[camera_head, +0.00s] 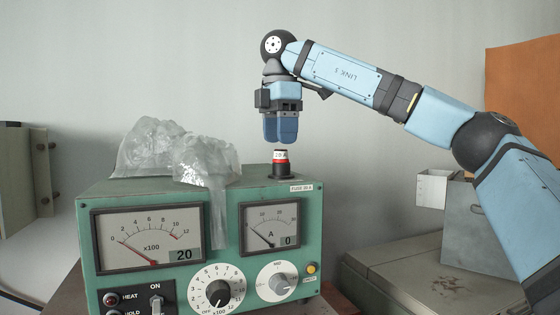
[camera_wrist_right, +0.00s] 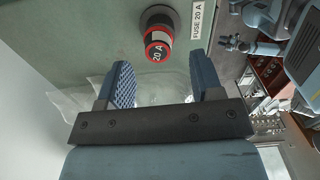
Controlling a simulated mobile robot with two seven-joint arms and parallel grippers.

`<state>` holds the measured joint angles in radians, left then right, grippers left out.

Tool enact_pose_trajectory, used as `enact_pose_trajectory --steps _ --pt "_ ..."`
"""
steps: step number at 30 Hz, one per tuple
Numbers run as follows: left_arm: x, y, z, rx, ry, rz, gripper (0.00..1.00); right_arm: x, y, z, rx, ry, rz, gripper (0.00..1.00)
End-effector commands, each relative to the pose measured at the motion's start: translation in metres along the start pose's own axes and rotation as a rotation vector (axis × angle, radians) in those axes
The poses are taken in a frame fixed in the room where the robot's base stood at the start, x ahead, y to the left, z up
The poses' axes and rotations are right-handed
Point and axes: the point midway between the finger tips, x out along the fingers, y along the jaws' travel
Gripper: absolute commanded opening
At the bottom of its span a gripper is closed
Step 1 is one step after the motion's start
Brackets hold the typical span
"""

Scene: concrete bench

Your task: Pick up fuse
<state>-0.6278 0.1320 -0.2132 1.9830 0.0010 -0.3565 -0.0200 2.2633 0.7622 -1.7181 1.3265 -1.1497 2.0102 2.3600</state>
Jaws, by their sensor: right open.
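The fuse (camera_head: 281,157) stands upright in a dark round holder (camera_head: 281,172) on top of the green instrument box (camera_head: 140,200), near its right end. My left gripper is not in view.
Crumpled clear plastic (camera_head: 175,155) lies on the box top left of the fuse and hangs over its front. A FUSE 20 A label (camera_head: 301,188) sits beside the holder.

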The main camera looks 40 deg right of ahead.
Motion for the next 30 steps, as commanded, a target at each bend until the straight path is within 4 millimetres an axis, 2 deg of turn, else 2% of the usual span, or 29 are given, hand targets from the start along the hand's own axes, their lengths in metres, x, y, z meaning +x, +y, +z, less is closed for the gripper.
enact_pose_trajectory --steps 3,6,14,21,23,24,30 --pt "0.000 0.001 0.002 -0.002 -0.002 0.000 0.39 0.018 0.000 0.001 -0.001 0.001 -0.003 0.60" --pt "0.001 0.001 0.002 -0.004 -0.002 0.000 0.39 0.025 0.000 0.001 0.000 0.000 0.000 0.60" --pt "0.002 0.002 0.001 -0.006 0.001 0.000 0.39 0.026 0.000 0.001 0.001 0.000 0.002 0.60" --pt "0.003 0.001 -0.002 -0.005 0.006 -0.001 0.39 0.026 0.000 0.001 0.001 0.000 0.001 0.09" --pt "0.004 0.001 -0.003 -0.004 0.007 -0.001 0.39 0.026 0.000 0.001 0.001 0.000 0.001 0.08" --pt "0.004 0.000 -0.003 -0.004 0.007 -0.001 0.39 0.027 0.000 0.001 0.001 0.000 0.001 0.05" --pt "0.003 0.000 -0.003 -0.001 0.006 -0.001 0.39 0.026 0.000 0.001 0.001 0.000 0.001 0.05"
